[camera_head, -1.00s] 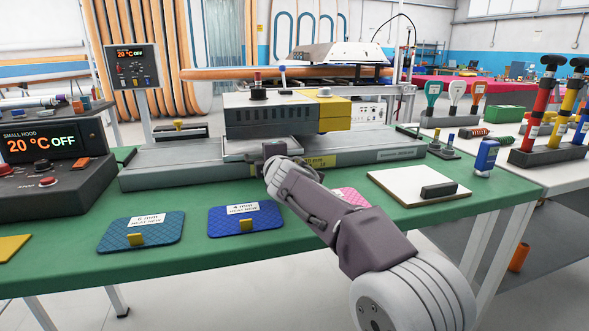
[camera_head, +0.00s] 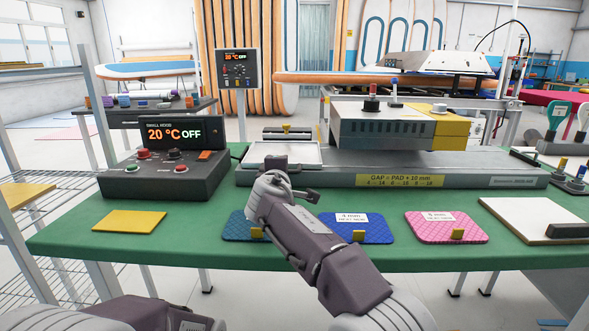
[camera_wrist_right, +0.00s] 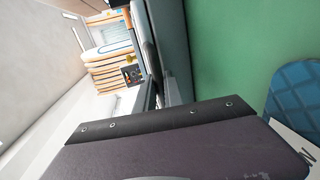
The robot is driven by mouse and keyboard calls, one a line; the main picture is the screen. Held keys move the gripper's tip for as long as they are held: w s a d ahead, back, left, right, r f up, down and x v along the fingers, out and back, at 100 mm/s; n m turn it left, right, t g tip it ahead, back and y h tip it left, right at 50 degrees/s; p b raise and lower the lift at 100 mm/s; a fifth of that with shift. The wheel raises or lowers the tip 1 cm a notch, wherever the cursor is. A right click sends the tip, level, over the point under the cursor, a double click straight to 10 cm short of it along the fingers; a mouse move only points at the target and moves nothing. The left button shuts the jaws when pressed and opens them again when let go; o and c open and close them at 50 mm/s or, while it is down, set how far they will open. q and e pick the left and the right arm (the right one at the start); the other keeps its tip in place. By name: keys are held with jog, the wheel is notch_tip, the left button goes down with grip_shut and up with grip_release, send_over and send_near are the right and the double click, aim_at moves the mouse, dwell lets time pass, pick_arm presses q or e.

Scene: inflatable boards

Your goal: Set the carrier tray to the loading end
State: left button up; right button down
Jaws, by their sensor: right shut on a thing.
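The carrier tray (camera_head: 300,154) is a pale flat plate at the left end of the long grey track (camera_head: 470,165), clear of the grey and yellow hood. My right gripper (camera_head: 276,164) is at the tray's front edge and is shut on it. My own wrist hides the fingertips and the gripped part in the head view. In the right wrist view, my dark gripper body fills the lower part and the grip is not clear. My left gripper is out of view.
The grey and yellow hood (camera_head: 382,128) stands over the track right of the tray. A control box (camera_head: 165,170) stands left of the track. A yellow pad (camera_head: 130,221), blue pads (camera_head: 365,230) and a pink pad (camera_head: 452,217) lie along the green table's front.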

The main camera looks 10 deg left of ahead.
jog(key=shift+a, duration=0.2)
jog(key=c, duration=1.5)
grip_release()
jog(key=shift+a, duration=0.15)
jog(key=shift+o, duration=0.2)
jog(key=b+v, duration=0.1)
jog(key=v, duration=0.8)
